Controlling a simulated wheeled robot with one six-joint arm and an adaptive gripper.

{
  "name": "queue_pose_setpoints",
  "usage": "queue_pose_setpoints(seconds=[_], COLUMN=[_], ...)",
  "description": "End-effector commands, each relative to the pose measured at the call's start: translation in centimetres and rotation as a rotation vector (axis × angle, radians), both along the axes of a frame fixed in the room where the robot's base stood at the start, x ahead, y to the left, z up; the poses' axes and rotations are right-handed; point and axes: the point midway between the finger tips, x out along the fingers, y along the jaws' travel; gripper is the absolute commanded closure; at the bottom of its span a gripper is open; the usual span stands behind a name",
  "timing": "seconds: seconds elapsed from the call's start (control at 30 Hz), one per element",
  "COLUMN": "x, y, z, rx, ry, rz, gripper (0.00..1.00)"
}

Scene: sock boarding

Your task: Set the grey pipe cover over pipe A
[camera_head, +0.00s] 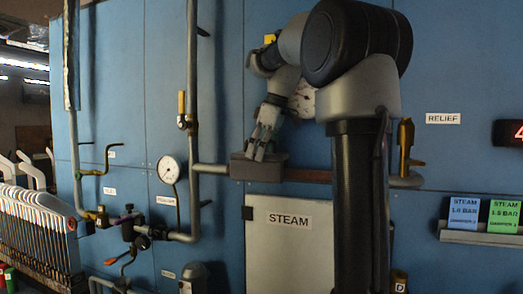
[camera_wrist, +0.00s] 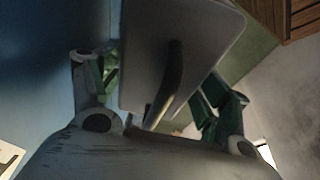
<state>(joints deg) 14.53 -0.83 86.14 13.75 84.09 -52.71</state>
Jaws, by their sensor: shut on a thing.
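The grey pipe cover (camera_head: 258,170) is a box-like piece at the horizontal pipe, below my gripper (camera_head: 264,147). In the wrist view the cover (camera_wrist: 200,35) is a flat grey plate with a raised handle (camera_wrist: 168,85). The handle lies between the green-padded fingers of my gripper (camera_wrist: 158,84), which is shut on it. The horizontal pipe (camera_head: 307,176) shows reddish-brown to the right of the cover and grey (camera_head: 211,169) to its left. The cover hides the stretch between; whether it rests on the pipe or hangs just in front, I cannot tell. No readable label marks pipe A.
A vertical pipe (camera_head: 192,70) and a gauge (camera_head: 168,170) stand left of the cover. A pale STEAM panel (camera_head: 289,243) is below it. A brass-handled valve (camera_head: 405,145) is at the right. A rack of sock boards (camera_head: 35,235) stands at the far left.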

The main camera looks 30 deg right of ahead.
Motion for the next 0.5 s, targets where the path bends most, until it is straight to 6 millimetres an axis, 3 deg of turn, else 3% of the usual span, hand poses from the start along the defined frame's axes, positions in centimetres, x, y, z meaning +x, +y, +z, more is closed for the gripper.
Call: queue_pose_setpoints(seconds=[0.5], x=[0.0], y=[0.0], z=[-1.3], rx=[0.0], ry=[0.0], rz=[0.0], gripper=[0.53])
